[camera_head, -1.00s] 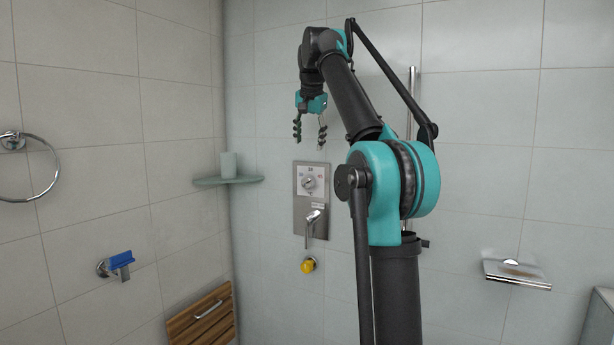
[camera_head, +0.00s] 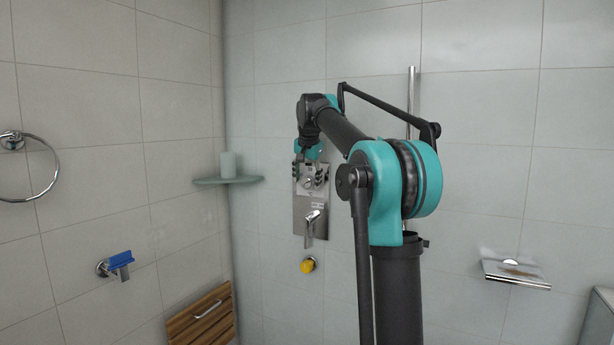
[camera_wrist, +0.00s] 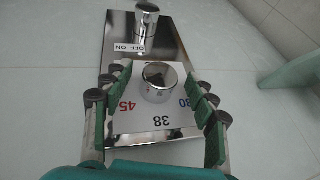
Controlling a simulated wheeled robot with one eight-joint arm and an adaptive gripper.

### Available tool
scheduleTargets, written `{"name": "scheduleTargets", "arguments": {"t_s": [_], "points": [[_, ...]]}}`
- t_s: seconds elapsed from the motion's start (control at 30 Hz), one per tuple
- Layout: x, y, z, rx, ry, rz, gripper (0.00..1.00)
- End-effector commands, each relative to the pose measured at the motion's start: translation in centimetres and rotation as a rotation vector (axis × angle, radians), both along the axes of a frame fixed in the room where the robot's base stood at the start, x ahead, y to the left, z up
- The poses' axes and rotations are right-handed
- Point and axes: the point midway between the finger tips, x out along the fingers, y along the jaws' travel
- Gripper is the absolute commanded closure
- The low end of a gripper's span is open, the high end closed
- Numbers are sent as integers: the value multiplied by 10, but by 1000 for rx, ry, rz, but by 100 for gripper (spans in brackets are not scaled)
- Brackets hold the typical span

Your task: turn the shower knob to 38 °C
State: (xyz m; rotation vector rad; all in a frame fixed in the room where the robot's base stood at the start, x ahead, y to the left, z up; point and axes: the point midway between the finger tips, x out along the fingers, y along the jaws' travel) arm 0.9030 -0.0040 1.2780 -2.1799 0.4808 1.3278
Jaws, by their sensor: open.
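The chrome shower knob (camera_wrist: 158,82) sits on a white dial plate (camera_wrist: 150,122) in the wrist view. The plate is marked 45 at left, 38 at the bottom and 30 at right; the knob's pointer setting cannot be made out. My gripper (camera_wrist: 155,115) is open, with one finger on each side of the knob and visible gaps between. In the head view my gripper (camera_head: 309,173) is in front of the upper part of the metal panel (camera_head: 300,218), partly hiding the dial.
A lever handle (camera_head: 310,224) with an OFF/ON label (camera_wrist: 130,47) is on the same panel. A yellow knob (camera_head: 307,266) is below it. A corner shelf (camera_head: 228,181) with a cup (camera_head: 228,164) is to the left. A vertical rail (camera_head: 411,100) is to the right.

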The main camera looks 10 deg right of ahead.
Motion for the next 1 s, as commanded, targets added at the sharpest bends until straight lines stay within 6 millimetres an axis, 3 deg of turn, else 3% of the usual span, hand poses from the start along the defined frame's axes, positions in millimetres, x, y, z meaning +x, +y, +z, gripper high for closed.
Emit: {"name": "scheduleTargets", "arguments": {"t_s": [0.33, 0.73, 1.0], "points": [[2, 0, -4, 0, 0, 0, 42], [2, 0, -4, 0, 0, 0, 91], [2, 1, -4, -19, 14, 0, 93]]}}
